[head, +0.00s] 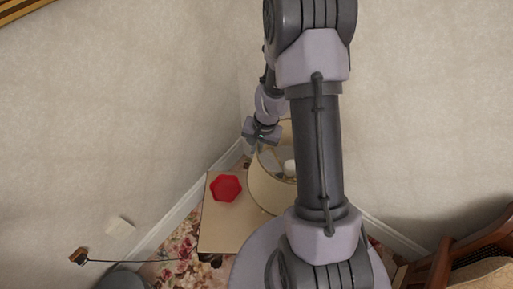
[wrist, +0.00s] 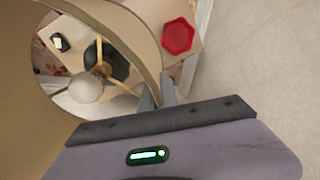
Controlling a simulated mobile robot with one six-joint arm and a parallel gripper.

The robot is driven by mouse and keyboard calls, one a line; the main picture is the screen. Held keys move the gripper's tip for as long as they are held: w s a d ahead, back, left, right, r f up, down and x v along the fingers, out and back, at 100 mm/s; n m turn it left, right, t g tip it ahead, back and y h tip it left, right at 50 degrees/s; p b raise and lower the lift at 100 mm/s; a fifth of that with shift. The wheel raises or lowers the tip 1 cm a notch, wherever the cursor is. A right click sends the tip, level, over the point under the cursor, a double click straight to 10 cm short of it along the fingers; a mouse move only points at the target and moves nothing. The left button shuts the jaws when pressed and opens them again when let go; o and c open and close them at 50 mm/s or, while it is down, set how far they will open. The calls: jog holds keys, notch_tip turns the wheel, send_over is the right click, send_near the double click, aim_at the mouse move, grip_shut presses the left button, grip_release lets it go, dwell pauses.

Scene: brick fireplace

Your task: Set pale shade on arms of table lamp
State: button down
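The pale shade (head: 268,190) is an open drum, partly hidden behind my arm in the head view. In the wrist view the shade (wrist: 130,38) fills the left side, and I look down through it. My gripper (wrist: 156,94) has one finger on each side of the shade wall and appears closed on it. My gripper (head: 256,140) is at the shade's upper left rim. The table lamp's white bulb (wrist: 85,88) and brass arms show through the shade's opening; the bulb (head: 290,168) also shows inside the rim. I cannot tell whether the shade touches the arms.
A red hexagonal dish (head: 226,188) lies on the small pale table (head: 222,238), left of the shade. Walls meet in the corner behind. A wooden chair (head: 465,250) stands at right. A small white object (wrist: 61,43) shows through the shade.

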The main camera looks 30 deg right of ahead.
jog(key=c, duration=1.6)
grip_release()
jog(key=r+p, duration=0.2)
jog(key=r, duration=0.3)
jog(key=s+d+r+p, duration=0.1)
jog(key=r+p, duration=0.1)
jog(key=r, duration=0.4)
jog(key=s+d+r+p, duration=0.1)
jog(key=r+p, duration=0.1)
jog(key=r, duration=0.4)
jog(key=shift+r, duration=0.1)
jog(key=o, duration=0.6)
